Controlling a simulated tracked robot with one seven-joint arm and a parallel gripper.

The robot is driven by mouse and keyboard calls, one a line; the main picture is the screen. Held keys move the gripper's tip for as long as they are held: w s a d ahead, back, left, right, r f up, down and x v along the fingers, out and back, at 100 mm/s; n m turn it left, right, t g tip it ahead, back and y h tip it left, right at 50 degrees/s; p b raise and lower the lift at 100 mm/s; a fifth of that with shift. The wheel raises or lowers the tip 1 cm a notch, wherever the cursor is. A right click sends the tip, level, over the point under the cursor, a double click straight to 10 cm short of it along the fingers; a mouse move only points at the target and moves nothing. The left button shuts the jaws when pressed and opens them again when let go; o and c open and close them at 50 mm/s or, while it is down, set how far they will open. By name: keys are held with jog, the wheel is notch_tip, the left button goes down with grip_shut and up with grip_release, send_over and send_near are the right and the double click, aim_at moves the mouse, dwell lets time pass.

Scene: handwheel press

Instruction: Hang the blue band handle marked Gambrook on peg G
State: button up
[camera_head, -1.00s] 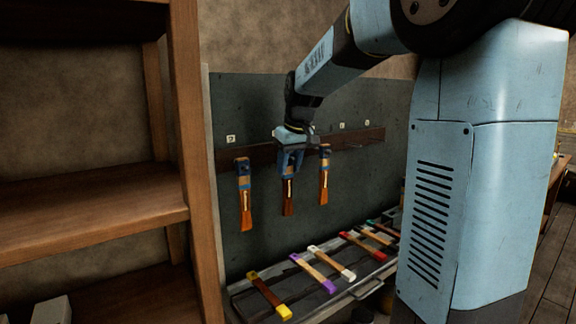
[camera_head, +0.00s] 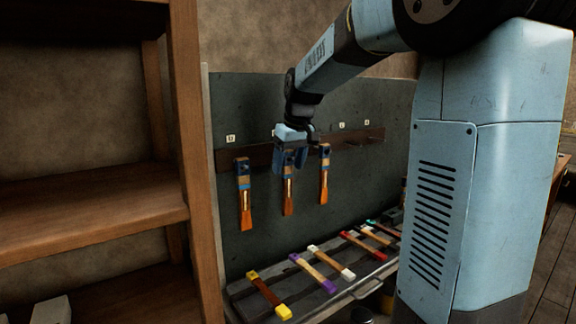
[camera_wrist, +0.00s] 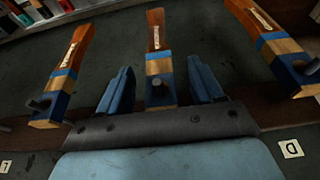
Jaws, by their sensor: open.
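Three wooden handles with blue bands hang in a row on the dark peg rail (camera_head: 350,139). The middle handle (camera_head: 288,196) hangs on a peg, which shows through its blue end in the wrist view (camera_wrist: 160,92). My gripper (camera_head: 290,170) is at this handle's upper end. In the wrist view my gripper (camera_wrist: 163,85) is open, one blue finger on each side of the handle with small gaps. A left handle (camera_head: 244,200) and a right handle (camera_head: 324,180) hang beside it. Name labels on the handles are too small to read. The rail tag behind my gripper is hidden.
A tag that looks like D (camera_wrist: 291,149) sits by the neighbouring handle. A bench (camera_head: 240,290) below carries several handles with other coloured ends. A wooden shelf (camera_head: 187,150) stands close on the left. Rail to the right of the handles looks free.

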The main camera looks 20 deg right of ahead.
jog(key=v, duration=1.3)
jog(key=shift+s, duration=0.15)
jog(key=s+f+m+t, duration=0.1)
jog(key=s+f, duration=0.7)
jog(key=s, duration=0.4)
jog(key=s+a+f+m+t+h, duration=0.1)
jog(key=s+f+m, duration=0.1)
jog(key=s+f, duration=0.7)
jog(key=s, duration=0.4)
jog(key=shift+m, duration=0.3)
jog(key=shift+a, duration=0.1)
